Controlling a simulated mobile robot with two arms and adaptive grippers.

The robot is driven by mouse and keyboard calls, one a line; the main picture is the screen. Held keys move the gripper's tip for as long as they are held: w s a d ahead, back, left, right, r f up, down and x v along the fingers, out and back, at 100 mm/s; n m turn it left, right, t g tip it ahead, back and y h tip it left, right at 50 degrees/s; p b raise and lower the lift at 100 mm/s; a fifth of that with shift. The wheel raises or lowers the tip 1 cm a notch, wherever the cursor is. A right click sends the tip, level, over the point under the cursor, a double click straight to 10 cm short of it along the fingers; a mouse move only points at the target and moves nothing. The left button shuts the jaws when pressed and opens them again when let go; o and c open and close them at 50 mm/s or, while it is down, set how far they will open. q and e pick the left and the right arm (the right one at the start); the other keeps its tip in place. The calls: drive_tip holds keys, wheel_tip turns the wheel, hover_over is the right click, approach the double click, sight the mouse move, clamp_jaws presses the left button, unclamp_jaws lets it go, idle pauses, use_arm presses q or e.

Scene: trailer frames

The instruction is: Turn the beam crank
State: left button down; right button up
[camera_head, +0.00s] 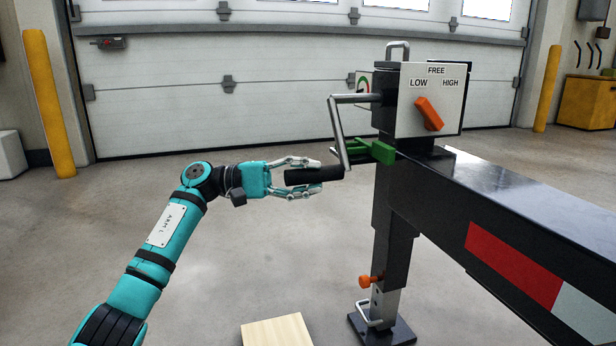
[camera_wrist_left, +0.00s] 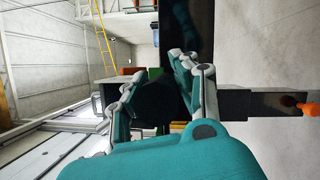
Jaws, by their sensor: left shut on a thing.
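The beam crank (camera_head: 342,130) is a bent grey metal rod with a black cylindrical handle (camera_head: 326,174). It comes out of the left side of the black jack head, and its handle hangs low, pointing left. My left gripper (camera_head: 302,176) is shut on the handle. In the left wrist view the dark handle (camera_wrist_left: 160,100) sits between the two fingers. A plate (camera_head: 430,98) on the jack reads FREE, LOW and HIGH, with an orange selector lever (camera_head: 429,113) tilted up to the left, toward LOW. My right gripper is out of view.
A green part (camera_head: 378,151) sits close right of the handle. The black beam (camera_head: 510,200) with a red and white marking runs to the lower right. The jack leg has an orange knob (camera_head: 365,282) and a foot plate (camera_head: 390,335). A wooden block (camera_head: 277,331) lies on the floor.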

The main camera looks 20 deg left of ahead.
use_arm(q)
drive_tip(key=shift+w+a+r, duration=0.2)
drive_tip(key=shift+a+r, duration=0.05)
drive_tip(key=shift+r, duration=0.15)
drive_tip(key=c, duration=1.3)
unclamp_jaws()
drive_tip(key=shift+c, duration=0.2)
drive_tip(key=o, duration=0.4)
drive_tip(key=shift+c, duration=0.2)
drive_tip(key=shift+d+f, duration=0.1)
drive_tip(key=shift+f, duration=0.05)
drive_tip(key=v, duration=1.2)
